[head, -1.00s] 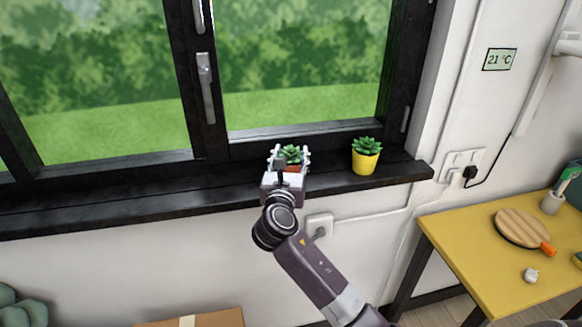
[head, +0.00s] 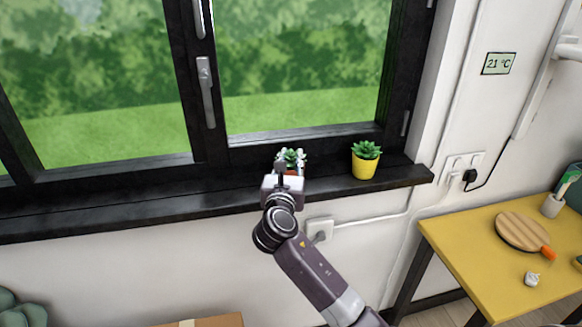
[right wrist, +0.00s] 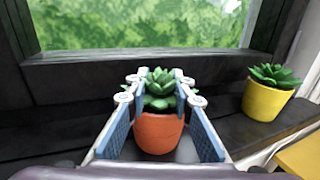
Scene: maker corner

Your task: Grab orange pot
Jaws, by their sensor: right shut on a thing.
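The orange pot (right wrist: 160,133) with a green succulent stands upright on the black windowsill. In the head view only a little of the orange pot (head: 291,172) shows behind my right gripper (head: 290,160). In the right wrist view the two blue-padded fingers of my right gripper (right wrist: 158,100) are on either side of the pot, shut on it near its rim. The lower front of the pot shows between the fingers. My left gripper is not in view.
A yellow pot (head: 365,166) with a succulent stands on the sill to the right, apart from my gripper. The window frame (head: 300,137) rises behind. A yellow table (head: 470,250) with a round wooden board (head: 520,230) is at the lower right. The sill's left part is clear.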

